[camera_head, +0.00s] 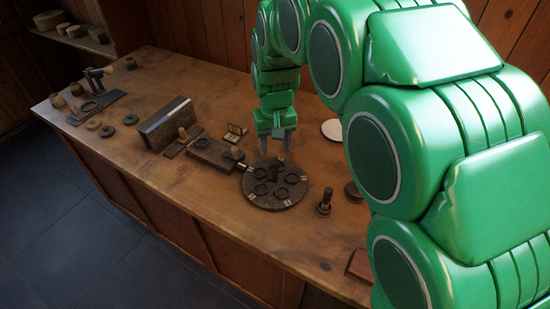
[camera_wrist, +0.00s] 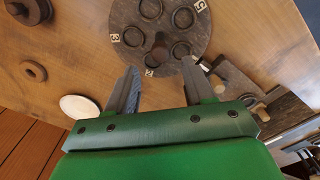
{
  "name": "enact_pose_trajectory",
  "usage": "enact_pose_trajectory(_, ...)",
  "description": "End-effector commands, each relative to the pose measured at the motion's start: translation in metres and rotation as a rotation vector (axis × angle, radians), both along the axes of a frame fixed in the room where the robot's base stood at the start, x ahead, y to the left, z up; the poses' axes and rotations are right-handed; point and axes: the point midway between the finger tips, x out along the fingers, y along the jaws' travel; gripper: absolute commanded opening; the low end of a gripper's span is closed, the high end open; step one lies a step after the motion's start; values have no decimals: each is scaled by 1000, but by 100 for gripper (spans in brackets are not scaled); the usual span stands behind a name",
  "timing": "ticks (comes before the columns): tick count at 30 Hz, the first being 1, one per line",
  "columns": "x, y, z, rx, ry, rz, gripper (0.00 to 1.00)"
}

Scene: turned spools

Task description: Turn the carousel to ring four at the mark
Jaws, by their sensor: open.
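The carousel (camera_head: 268,203) is a dark round disc on the workbench with several rings on it, small pale number tags at its rim and a dark upright post (camera_head: 277,173) in the middle. In the wrist view the carousel (camera_wrist: 128,18) fills the top; tags reading about 3, 2 and 5 show. A light pin (camera_head: 243,167) from a dark block (camera_head: 215,156) points at its left rim; I cannot tell which tag faces it. My gripper (camera_head: 275,146) is open and empty, pointing down over the carousel's far side. In the wrist view my gripper (camera_wrist: 159,76) has its fingers apart near the rim.
A dark upright peg (camera_head: 324,203) and dark round pieces (camera_head: 353,191) stand right of the carousel. A pale disc (camera_head: 332,129) lies behind. A slatted holder (camera_head: 235,133) and an upright box (camera_head: 165,124) stand left. The bench front is mostly clear.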

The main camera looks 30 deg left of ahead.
Motion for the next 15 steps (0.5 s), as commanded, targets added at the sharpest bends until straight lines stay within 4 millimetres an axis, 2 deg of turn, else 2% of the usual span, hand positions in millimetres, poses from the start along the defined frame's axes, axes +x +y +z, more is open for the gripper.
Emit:
enact_pose_trajectory(9,-1,-1,-44,-1,1,0,53)
enact_pose_trajectory(15,0,0,-54,1,-1,-1,53)
